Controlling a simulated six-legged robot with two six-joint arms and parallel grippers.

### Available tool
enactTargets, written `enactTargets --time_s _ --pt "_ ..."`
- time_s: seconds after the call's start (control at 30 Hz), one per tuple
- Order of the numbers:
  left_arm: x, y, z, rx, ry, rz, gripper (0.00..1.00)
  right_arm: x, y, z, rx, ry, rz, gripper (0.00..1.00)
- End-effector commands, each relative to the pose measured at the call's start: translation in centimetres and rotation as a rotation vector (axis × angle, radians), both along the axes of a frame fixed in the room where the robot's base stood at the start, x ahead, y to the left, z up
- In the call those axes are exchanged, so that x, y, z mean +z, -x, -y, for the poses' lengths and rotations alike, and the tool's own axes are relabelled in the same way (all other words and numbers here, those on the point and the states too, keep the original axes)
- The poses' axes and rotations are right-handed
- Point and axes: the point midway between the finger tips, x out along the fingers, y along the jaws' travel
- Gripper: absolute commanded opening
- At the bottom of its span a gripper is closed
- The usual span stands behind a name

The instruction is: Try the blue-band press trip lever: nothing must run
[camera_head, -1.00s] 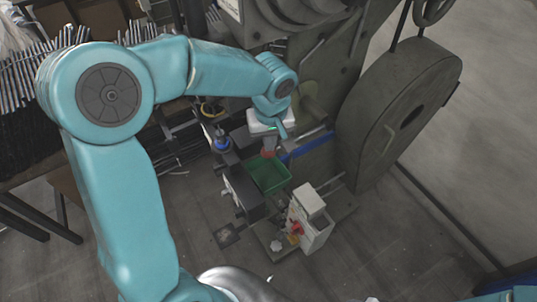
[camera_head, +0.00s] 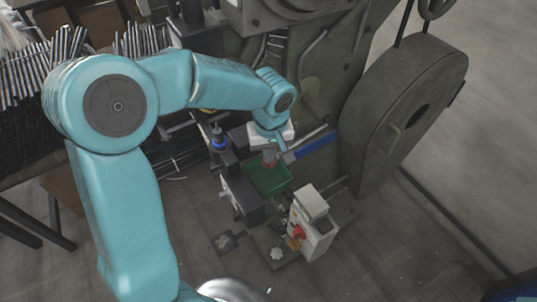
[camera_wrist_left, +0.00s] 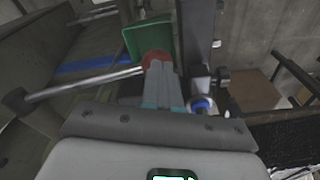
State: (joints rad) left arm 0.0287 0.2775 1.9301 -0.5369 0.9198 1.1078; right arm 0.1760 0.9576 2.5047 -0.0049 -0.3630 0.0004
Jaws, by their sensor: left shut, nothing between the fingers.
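The blue-band press (camera_head: 345,90) is a dark grey-green machine with a blue band (camera_head: 318,146) low on its frame. Its trip lever (camera_head: 312,138) is a bare metal rod that comes out above the band; it also shows in the left wrist view (camera_wrist_left: 85,86). A red knob (camera_wrist_left: 155,57) shows at the rod's far end, partly hidden by my fingers. My left gripper (camera_head: 284,151) is shut and empty, its fingertips at the knob; whether they touch it I cannot tell. My right gripper is not in view.
A green bin (camera_head: 268,182) sits below the knob. A pale control box (camera_head: 312,222) with a red switch (camera_head: 296,235) stands in front. A large flywheel guard (camera_head: 400,125) is at right. A bench of metal rods (camera_head: 50,70) is at left.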

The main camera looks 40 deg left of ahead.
Motion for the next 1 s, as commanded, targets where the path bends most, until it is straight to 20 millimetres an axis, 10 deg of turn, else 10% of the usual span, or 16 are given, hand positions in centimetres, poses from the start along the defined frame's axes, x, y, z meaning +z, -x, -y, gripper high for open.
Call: enactTargets --time_s 1.0 --pt "0.5 2.1 2.2 0.0 -0.001 -0.002 0.0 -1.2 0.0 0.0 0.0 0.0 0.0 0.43"
